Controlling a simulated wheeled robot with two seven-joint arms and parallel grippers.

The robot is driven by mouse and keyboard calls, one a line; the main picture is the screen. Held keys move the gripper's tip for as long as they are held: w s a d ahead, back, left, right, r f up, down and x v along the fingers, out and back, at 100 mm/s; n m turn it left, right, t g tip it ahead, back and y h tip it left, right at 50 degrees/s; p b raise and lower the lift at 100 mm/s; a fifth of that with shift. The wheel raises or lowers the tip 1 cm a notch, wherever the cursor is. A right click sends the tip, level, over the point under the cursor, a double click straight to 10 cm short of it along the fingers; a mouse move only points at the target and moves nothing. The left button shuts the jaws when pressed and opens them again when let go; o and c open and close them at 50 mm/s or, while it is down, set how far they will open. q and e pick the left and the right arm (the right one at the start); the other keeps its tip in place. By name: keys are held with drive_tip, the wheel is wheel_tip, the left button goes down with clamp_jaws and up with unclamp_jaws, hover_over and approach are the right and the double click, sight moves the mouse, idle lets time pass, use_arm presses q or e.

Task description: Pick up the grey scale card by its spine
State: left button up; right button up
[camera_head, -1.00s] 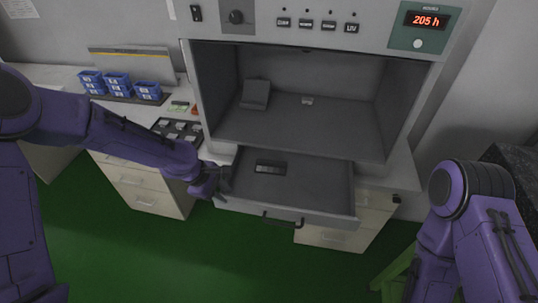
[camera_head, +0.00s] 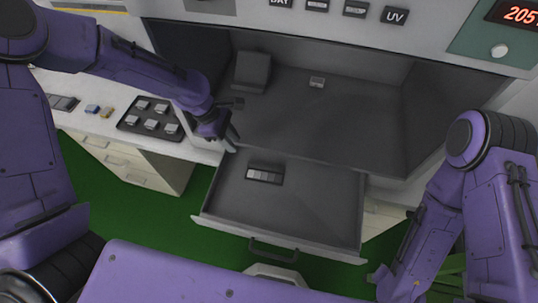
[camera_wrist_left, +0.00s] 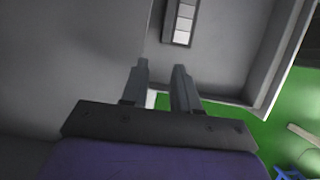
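The grey scale card (camera_head: 265,174) is a small dark strip with lighter grey patches. It lies flat in the open drawer (camera_head: 310,222), near the drawer's back left. The card also shows at the top of the left wrist view (camera_wrist_left: 182,20), partly cut off by the frame edge. My left gripper (camera_head: 238,118) is open and empty, at the lower left of the cabinet opening, up and left of the card in the head view. Its two spread fingers (camera_wrist_left: 160,72) point toward the drawer, apart from the card. My right arm shows at the right, but its gripper is not visible.
The cabinet (camera_head: 330,110) above the drawer holds a dark block (camera_head: 252,70) and a small light piece (camera_head: 317,82). A black tray (camera_head: 135,125) with several small pieces stands on the left counter. The drawer's front and right parts are bare.

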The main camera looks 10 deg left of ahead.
sight(248, 162)
use_arm(q)
drive_tip(key=f, duration=0.1)
drive_tip(key=s+d+f, duration=0.1)
drive_tip(key=f, duration=0.1)
drive_tip(key=shift+s+d+f, duration=0.2)
drive_tip(key=shift+s, duration=0.15)
drive_tip(key=x, duration=0.2)
drive_tip(key=w+p+x, duration=0.1)
drive_tip(key=x, duration=0.2)
drive_tip(key=shift+f+p, duration=0.15)
drive_tip(key=shift+p, duration=0.15)
drive_tip(key=shift+d+f, duration=0.15)
drive_tip(key=shift+s, duration=0.1)
use_arm(e)
drive_tip(key=shift+s+r, duration=0.5)
drive_tip(key=shift+r, duration=0.4)
use_arm(q)
clamp_jaws()
